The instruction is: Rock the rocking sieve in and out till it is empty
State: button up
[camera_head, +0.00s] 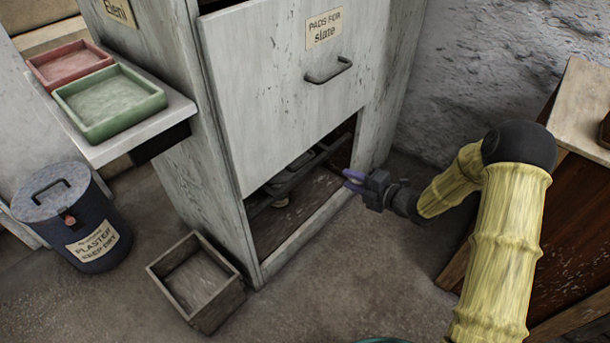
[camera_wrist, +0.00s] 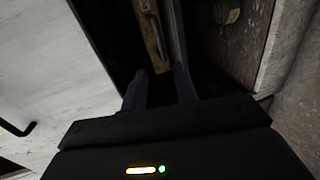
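My gripper (camera_head: 354,181) is at the right end of the low opening in the grey cabinet, its two purple fingers apart. In the wrist view the fingers (camera_wrist: 160,90) also stand apart with nothing visible between them. A dark framed thing with bars (camera_head: 300,178), perhaps the rocking sieve, lies in shadow inside the opening, left of my gripper. A worn wooden bar (camera_wrist: 150,28) shows ahead of the fingertips in the wrist view; I cannot tell if it belongs to the sieve. Any load in the sieve is hidden.
A panel labelled "PADS FOR slate" (camera_head: 285,85) with a handle hangs over the opening. A wooden box (camera_head: 197,283) and a plaster bin (camera_head: 70,215) stand on the floor at left. Green (camera_head: 108,103) and red (camera_head: 68,64) trays sit on a shelf. A wooden bench (camera_head: 555,210) stands at right.

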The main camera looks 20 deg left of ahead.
jog(key=shift+s+a+f, duration=0.1)
jog(key=shift+a, duration=0.05)
jog(key=b, duration=0.7)
send_near(305, 161)
jog(key=x, duration=1)
jog(key=shift+f, duration=0.4)
jog(key=shift+c, duration=0.2)
grip_shut()
